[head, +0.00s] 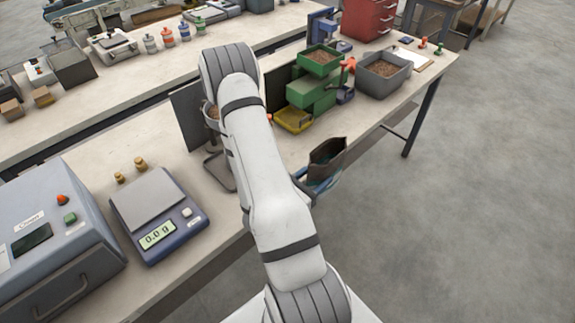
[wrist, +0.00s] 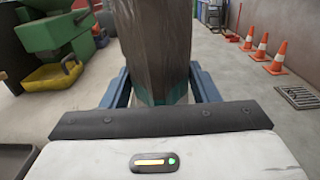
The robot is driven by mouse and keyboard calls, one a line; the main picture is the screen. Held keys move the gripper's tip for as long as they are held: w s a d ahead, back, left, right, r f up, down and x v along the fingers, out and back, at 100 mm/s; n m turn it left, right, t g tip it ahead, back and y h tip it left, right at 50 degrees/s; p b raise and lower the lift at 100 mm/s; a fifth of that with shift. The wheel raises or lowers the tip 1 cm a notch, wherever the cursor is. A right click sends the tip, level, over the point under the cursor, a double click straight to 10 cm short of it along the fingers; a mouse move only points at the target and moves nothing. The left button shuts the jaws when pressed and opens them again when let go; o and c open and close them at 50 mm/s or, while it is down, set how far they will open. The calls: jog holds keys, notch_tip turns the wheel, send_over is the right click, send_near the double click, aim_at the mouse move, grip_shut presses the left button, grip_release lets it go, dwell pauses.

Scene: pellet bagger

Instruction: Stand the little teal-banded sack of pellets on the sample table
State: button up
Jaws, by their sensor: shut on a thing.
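The sack (head: 327,152) is dark brown with an open top, and looks upright. In the head view it shows just right of my arm, by the front edge of the near bench. In the wrist view the sack (wrist: 155,45) fills the middle, with some teal (wrist: 148,95) low down by the fingers. My gripper (wrist: 160,80) is shut on the sack, a blue finger on each side. In the head view my arm mostly hides the gripper (head: 318,183). Two long pale benches show, the near bench (head: 195,255) and the far bench (head: 110,85); I cannot tell which is the sample table.
A scale (head: 155,215) reading 0.0 g and a grey-blue machine (head: 55,240) stand at left. A green machine (head: 312,90), yellow tray (head: 294,119) and grey pellet bin (head: 383,75) stand beyond my arm.

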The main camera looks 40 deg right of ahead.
jog(key=shift+w+f+b, duration=0.2)
jog(key=shift+w+b, duration=0.35)
jog(key=shift+b, duration=1.25)
jog(key=shift+w+f+b, duration=0.2)
jog(key=shift+w+b, duration=0.35)
jog(key=shift+b, duration=1.2)
jog(key=w, duration=0.6)
jog(key=w+a, duration=0.1)
jog(key=w, duration=0.2)
jog(key=o, duration=1.4)
